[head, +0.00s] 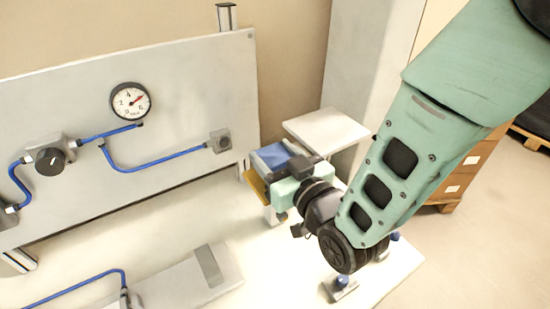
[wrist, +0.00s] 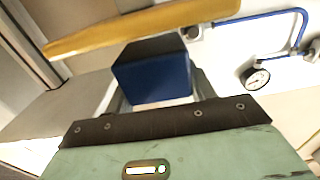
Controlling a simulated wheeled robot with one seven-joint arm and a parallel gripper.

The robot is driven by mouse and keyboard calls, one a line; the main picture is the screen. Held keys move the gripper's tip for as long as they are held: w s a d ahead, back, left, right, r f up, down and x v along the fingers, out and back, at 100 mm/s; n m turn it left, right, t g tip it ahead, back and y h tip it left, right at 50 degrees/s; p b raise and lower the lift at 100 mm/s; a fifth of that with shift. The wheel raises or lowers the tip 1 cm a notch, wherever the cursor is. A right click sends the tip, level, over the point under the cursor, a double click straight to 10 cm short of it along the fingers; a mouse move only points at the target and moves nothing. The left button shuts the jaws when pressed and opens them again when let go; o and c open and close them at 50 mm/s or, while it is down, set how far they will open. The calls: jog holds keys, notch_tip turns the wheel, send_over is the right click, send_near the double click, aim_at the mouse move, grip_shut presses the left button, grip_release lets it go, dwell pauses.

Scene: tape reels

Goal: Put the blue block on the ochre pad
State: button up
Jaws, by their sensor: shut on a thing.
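The blue block (wrist: 152,78) is between the two grey fingers of my gripper (wrist: 157,98) in the wrist view, and the gripper is shut on it. Its top looks dark there. In the head view the blue block (head: 271,155) shows at the far end of my green gripper (head: 280,172), which hides part of it. The ochre pad (wrist: 140,30) is a long yellow strip just beyond the block in the wrist view. In the head view only a sliver of the ochre pad (head: 256,187) shows, left of the gripper. I cannot tell whether block and pad touch.
A pale square plate (head: 326,130) stands behind the gripper. A grey panel (head: 70,110) with a gauge (head: 130,101), a black knob (head: 50,160) and blue tubing is at the left. Blue-topped fittings (head: 341,283) sit near the white table's front right. The table's middle has free room.

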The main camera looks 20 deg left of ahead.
jog(key=shift+f, duration=0.75)
jog(key=shift+f, duration=0.2)
jog(key=o, duration=1.1)
jog(key=shift+r, duration=0.15)
jog(key=shift+r, duration=0.2)
jog(key=p+v, duration=0.6)
jog(key=v, duration=0.6)
jog(key=shift+f, duration=0.1)
